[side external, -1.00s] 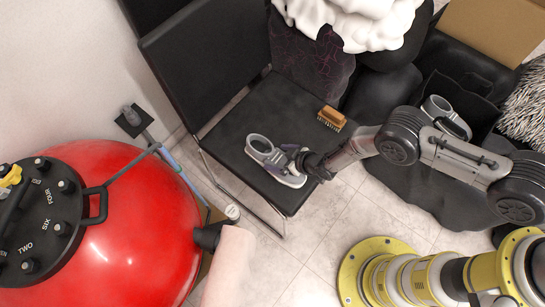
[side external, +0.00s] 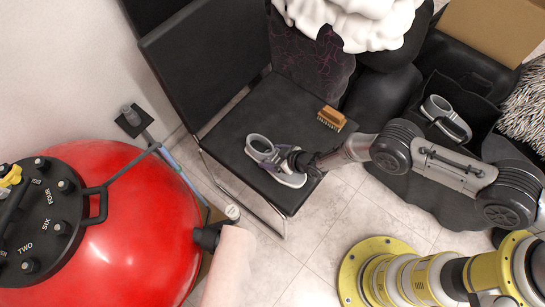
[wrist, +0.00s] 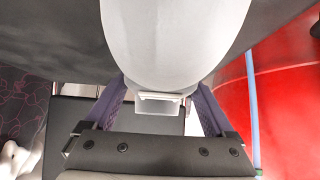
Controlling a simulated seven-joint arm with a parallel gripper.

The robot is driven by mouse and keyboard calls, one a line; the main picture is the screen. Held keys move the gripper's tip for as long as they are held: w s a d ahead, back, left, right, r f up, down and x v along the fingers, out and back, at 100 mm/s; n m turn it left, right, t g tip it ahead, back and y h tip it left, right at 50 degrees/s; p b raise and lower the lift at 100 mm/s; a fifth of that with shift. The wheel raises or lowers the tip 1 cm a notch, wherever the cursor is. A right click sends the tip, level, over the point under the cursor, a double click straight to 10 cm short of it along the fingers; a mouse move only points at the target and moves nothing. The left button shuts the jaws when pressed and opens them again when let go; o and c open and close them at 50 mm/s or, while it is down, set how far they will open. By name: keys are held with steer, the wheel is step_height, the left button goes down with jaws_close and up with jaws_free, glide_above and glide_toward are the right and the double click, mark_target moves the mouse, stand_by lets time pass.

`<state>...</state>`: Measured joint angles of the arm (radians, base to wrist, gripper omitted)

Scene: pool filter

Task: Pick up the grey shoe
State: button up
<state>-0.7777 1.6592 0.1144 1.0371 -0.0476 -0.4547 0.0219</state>
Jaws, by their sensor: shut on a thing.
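The shoe still appears to be at the level of the seat. My fingers hide part of it. In the wrist view, a large pale grey form (wrist: 172,45) fills the upper middle, with purple strips on both sides below it.
A brown brush (side external: 331,118) lies on the seat near its right edge. Another grey shoe (side external: 443,112) is in a black container at the right. A large red tank (side external: 150,215) stands at the left.

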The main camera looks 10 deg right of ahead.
steer(key=c, duration=0.4)
steer(key=shift+o, duration=0.2)
steer(key=shift+r, duration=0.1)
